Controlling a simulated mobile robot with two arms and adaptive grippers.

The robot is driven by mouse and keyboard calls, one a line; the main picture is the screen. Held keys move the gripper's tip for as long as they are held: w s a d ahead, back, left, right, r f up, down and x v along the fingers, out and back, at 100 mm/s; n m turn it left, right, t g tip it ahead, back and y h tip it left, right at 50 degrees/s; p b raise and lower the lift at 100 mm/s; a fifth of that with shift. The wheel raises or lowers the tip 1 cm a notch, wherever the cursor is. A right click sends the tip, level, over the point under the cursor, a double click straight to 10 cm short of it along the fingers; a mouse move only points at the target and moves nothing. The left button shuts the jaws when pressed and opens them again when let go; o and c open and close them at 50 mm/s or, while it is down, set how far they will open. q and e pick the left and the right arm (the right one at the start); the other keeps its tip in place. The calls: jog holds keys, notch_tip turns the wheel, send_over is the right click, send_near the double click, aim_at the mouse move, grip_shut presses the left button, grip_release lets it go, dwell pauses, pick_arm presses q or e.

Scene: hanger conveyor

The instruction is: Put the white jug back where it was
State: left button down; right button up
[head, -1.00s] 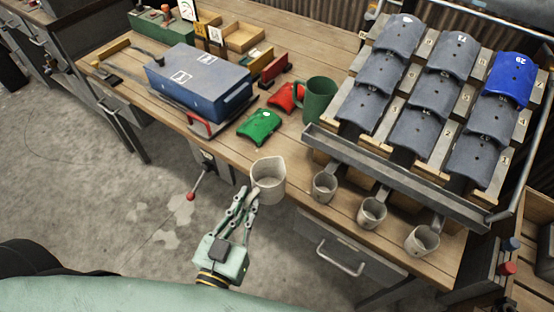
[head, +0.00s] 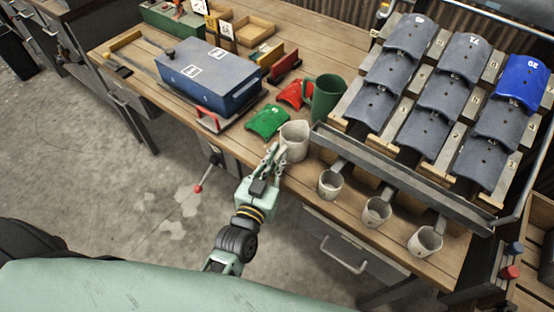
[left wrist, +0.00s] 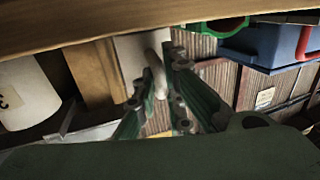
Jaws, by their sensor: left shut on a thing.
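The white jug (head: 296,140) is at the front edge of the wooden bench, left of the small cups and in front of the dark green jug (head: 325,96). My left gripper (head: 273,160) is shut on the jug, on its near left side. In the left wrist view, the fingers (left wrist: 160,88) close around the jug's handle beside its pale body (left wrist: 130,55). The jug looks upright. I cannot tell whether its base touches the bench. My right gripper is not in view.
Several small numbered cups stand under a rack (head: 400,180) with grey curved plates and one blue one (head: 524,82). Green (head: 268,121) and red (head: 294,93) curved plates lie behind the white jug. A blue box (head: 208,78) stands to the left.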

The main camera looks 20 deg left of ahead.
pick_arm(q)
jog(key=c, duration=2.3)
grip_release()
jog(key=shift+f, duration=0.3)
jog(key=o, duration=0.5)
jog(key=shift+c, duration=0.2)
jog(key=shift+r, duration=0.1)
jog(key=shift+s+r, duration=0.1)
jog(key=s, duration=1.1)
jog(key=shift+s+a+r+b, duration=0.2)
jog(key=shift+s+a+b, duration=0.2)
